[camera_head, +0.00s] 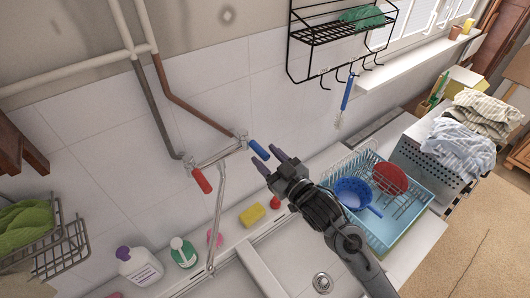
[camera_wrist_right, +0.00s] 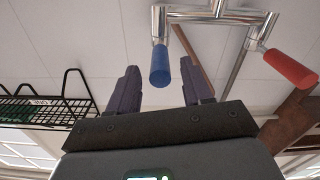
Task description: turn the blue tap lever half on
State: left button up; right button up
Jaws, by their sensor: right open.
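The blue tap lever (camera_head: 258,150) sticks out from the right end of the wall-mounted tap (camera_head: 215,156). The red lever (camera_head: 201,180) is on the tap's left end. My right gripper (camera_head: 266,159) is open, close to the blue lever in the head view. In the right wrist view the blue lever (camera_wrist_right: 160,62) lies in the gap between the two purple-grey fingers (camera_wrist_right: 157,92) of the open gripper. I cannot tell whether a finger touches it. The red lever (camera_wrist_right: 291,68) is to the right there. My left gripper is not in view.
A blue dish rack (camera_head: 405,222) with a blue colander (camera_head: 353,193) and red dish stands right of my right arm. Bottles, a yellow sponge (camera_head: 252,214) and a red item line the sink ledge. A black wire shelf (camera_head: 340,32) hangs above; pipes run up the wall.

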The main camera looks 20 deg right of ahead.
jog(key=shift+w+a, duration=0.2)
jog(key=shift+w, duration=0.45)
grip_shut()
